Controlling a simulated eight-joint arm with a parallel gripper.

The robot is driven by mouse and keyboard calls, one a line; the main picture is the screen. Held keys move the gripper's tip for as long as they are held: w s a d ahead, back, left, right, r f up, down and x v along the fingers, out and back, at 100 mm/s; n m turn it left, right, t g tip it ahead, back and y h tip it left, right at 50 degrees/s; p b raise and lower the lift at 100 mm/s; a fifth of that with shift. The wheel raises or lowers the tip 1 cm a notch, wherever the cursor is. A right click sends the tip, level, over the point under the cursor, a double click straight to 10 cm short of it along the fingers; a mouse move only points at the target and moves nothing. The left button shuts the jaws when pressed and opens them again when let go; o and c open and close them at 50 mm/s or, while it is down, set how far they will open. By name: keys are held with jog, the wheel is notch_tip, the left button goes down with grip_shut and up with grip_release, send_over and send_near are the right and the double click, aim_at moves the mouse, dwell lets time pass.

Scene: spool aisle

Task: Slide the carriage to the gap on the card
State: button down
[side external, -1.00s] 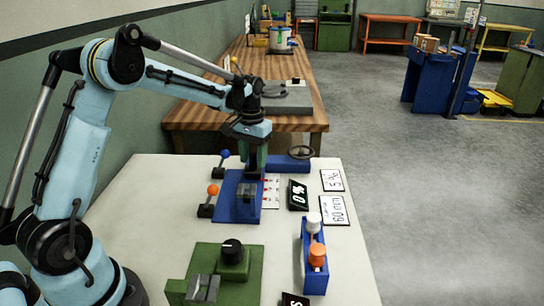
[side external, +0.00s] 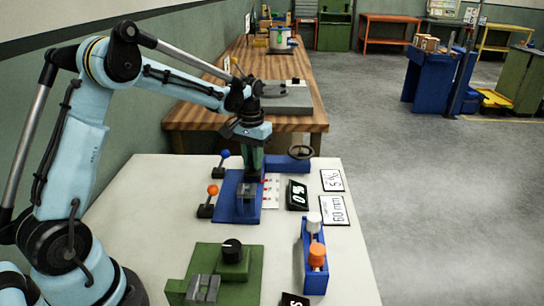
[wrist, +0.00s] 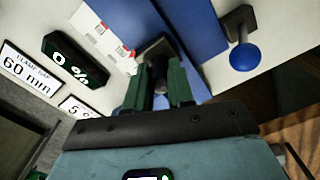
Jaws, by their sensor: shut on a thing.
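The blue slide unit (side external: 228,190) lies on the white table, with the white card (side external: 270,192) and its red marks along its right side. My gripper (side external: 253,180) is down at the unit, beside the card. In the wrist view my green fingers (wrist: 161,92) are closed around a dark part of the carriage, mostly hidden between them. A grey block of the carriage (wrist: 154,48) shows just beyond the fingertips, beside the card's red marks (wrist: 108,38). I cannot tell exactly how the carriage lines up with the gap.
A display reading 0 % (side external: 297,194) and two label cards, 5 % (side external: 332,180) and 60 mm (side external: 336,210), lie to the right. Blue-knobbed (side external: 224,154) and orange-knobbed (side external: 212,190) levers stand left. A handwheel (side external: 301,152) is behind. A green fixture (side external: 235,262) and blue switch box (side external: 314,270) are nearer.

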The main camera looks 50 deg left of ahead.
aim_at(251, 167)
jog(key=s+d, duration=0.3)
jog(key=shift+s+d, duration=0.25)
jog(key=c, duration=1)
grip_release()
jog(key=shift+r, duration=0.1)
notch_tip(251, 167, up, 12)
jog(key=s+d+f+m+t, duration=0.1)
jog(key=s+d+t, duration=0.1)
jog(key=s+d, duration=0.1)
jog(key=s+d+f+m+t, duration=0.1)
jog(key=s+d+t, duration=0.1)
jog(key=s, duration=0.3)
jog(key=s+d+f+m+t, duration=0.1)
jog(key=s+d+t, duration=0.2)
jog(key=s+d, duration=0.1)
jog(key=shift+s+f+m, duration=0.35)
jog(key=shift+s+m, duration=0.05)
